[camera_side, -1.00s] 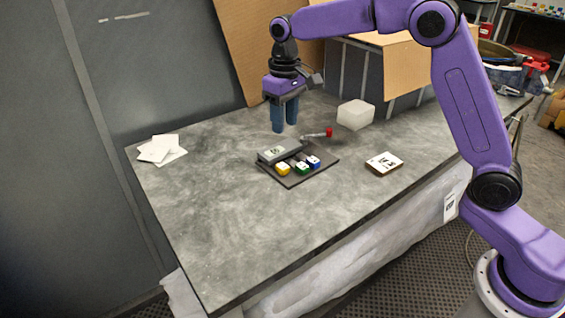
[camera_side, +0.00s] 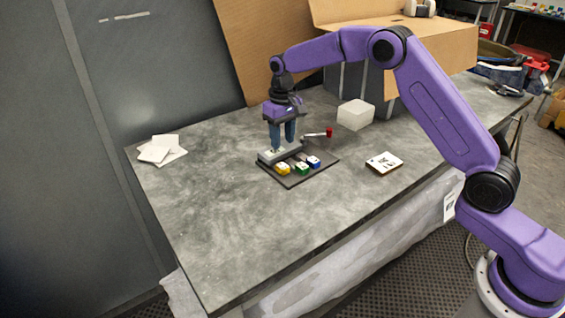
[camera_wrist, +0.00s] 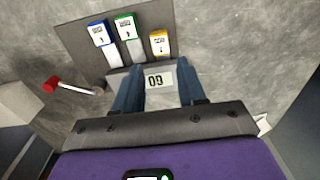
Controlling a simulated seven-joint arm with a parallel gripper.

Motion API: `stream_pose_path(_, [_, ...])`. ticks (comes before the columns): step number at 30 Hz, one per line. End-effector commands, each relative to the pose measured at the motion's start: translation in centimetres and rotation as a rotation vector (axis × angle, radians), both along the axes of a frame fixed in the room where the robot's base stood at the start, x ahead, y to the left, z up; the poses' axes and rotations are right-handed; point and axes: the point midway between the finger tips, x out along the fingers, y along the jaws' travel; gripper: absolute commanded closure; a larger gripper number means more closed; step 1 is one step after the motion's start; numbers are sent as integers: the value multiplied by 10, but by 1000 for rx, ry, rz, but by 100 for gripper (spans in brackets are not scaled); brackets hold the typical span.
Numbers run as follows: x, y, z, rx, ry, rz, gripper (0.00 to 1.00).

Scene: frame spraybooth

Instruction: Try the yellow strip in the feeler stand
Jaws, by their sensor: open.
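The feeler stand is a dark base plate (camera_side: 300,180) with a grey raised block (camera_side: 268,156) along its back. Three coloured strip handles lie on the plate: yellow (camera_side: 283,169), green (camera_side: 302,168) and blue (camera_side: 314,162). In the wrist view the yellow strip (camera_wrist: 160,43) sits to the right of the green (camera_wrist: 126,27) and blue (camera_wrist: 100,33) ones. My gripper (camera_side: 283,146) is open and points down over the grey block, behind the strips. In the wrist view its blue fingers stand on either side of a white label reading "09" (camera_wrist: 158,80). Nothing shows between them but the label.
A red-knobbed lever (camera_side: 329,132) sticks out beside the stand. A white block (camera_side: 355,114) stands behind it and a labelled tile (camera_side: 384,163) lies to the right. White sheets (camera_side: 162,150) lie at the left. The front of the table is clear.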

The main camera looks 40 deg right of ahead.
Motion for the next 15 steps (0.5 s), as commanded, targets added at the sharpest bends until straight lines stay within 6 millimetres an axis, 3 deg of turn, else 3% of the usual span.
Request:
stream_pose_path(9, [-1,0,-59,0,2,1,60])
stream_pose_path(15, [0,0,-82,0,1,1,60])
